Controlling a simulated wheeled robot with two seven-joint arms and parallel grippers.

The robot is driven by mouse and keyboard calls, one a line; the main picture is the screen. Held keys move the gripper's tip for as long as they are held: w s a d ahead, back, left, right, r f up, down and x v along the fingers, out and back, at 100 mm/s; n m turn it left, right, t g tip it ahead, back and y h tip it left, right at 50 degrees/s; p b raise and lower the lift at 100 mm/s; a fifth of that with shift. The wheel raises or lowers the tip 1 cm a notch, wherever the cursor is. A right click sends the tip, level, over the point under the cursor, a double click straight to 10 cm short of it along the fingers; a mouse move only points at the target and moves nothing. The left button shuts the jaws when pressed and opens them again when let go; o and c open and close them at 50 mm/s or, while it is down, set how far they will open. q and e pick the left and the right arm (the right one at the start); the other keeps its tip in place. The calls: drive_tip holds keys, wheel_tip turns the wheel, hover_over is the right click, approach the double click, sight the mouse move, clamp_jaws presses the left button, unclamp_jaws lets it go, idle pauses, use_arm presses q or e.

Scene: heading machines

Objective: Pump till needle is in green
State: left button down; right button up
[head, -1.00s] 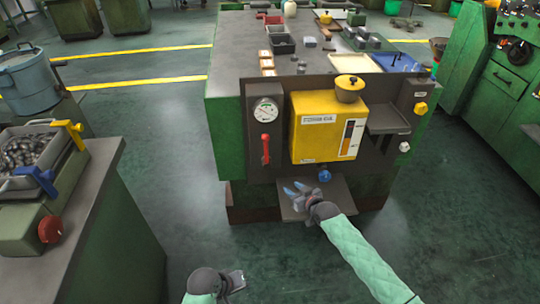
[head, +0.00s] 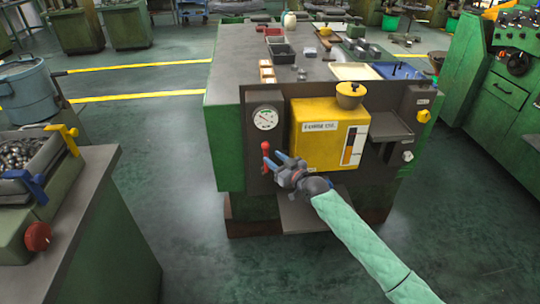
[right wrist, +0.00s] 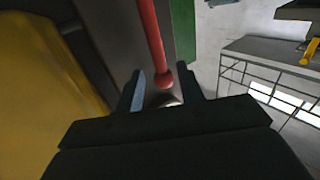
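The round white gauge (head: 265,118) sits on the dark front panel of the green machine. Its needle and green zone are too small to read. The red pump lever (head: 265,147) hangs below the gauge, partly behind my right gripper's fingers. My right gripper (head: 278,164) is open beside the lever, left of the yellow tank. In the right wrist view, the red lever (right wrist: 152,40) runs down to a round red end in the gap between the two blue fingers (right wrist: 163,88). The fingers do not close on it. My left gripper is not in view.
The yellow tank (head: 318,150) with a round cap juts from the panel close to my right gripper. A small dark shelf (head: 390,127) is right of it. A bench with a parts bin (head: 22,158) stands at the left. The floor between is clear.

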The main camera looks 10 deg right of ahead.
sight(267, 153)
drive_tip(key=shift+x, duration=1.5)
clamp_jaws()
